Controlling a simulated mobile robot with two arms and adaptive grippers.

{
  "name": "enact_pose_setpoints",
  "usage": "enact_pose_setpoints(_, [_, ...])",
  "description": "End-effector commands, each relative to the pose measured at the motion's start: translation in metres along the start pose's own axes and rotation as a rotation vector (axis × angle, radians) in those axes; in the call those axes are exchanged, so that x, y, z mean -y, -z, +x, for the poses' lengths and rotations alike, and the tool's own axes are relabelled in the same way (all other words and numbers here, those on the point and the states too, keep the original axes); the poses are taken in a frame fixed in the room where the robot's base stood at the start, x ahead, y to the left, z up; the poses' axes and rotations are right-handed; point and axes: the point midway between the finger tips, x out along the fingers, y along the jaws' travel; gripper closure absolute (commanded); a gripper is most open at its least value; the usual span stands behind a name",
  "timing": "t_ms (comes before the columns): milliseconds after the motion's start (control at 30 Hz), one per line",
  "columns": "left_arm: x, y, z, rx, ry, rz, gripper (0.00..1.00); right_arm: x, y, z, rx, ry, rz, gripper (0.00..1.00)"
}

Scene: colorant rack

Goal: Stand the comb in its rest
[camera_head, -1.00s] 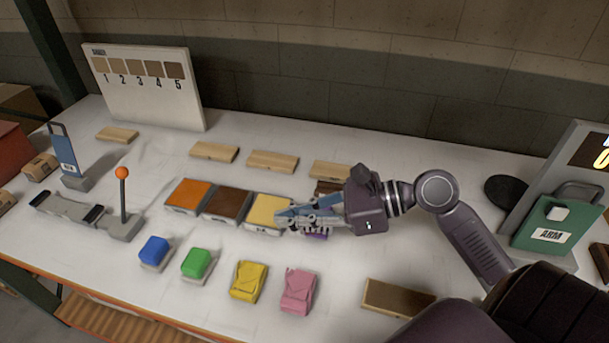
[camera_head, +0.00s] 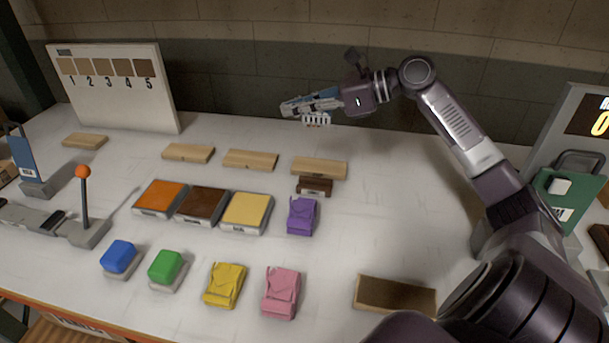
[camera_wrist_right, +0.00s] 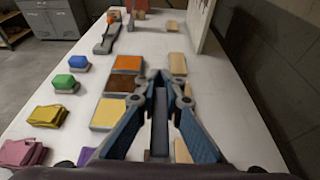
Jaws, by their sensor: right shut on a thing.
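My right gripper (camera_head: 312,103) is shut on a pale comb (camera_head: 317,119), held in the air above the back of the table. Its short teeth point down below the fingers; the rest of it is hidden by them. In the right wrist view the blue fingers (camera_wrist_right: 160,85) close around a grey bar (camera_wrist_right: 160,120), seemingly the comb. A small dark brown block (camera_head: 314,187) on the table, in front of a light wooden block, may be the rest; I cannot tell for sure. The gripper is above and behind it. My left gripper is not in view.
Several wooden blocks (camera_head: 250,159) lie along the back. Orange (camera_head: 161,197), brown and yellow square pads sit mid-table, with a purple folded piece (camera_head: 301,216) beside them. Coloured pieces line the front. A numbered board (camera_head: 115,90) stands back left.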

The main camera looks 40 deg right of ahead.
Motion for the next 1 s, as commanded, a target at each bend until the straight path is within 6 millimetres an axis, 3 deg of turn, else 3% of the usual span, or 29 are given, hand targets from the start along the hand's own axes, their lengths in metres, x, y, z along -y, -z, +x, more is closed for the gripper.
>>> enact_pose_setpoints(100, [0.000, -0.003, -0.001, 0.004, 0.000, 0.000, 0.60, -0.001, 0.033, 0.012, -0.001, -0.004, 0.009, 1.00])
enact_pose_setpoints(400, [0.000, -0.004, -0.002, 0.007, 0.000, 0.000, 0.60, -0.001, 0.104, 0.038, 0.000, -0.001, 0.005, 1.00])
enact_pose_setpoints(1000, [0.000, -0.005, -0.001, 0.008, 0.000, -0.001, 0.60, -0.001, 0.167, 0.061, 0.000, 0.000, 0.000, 1.00])
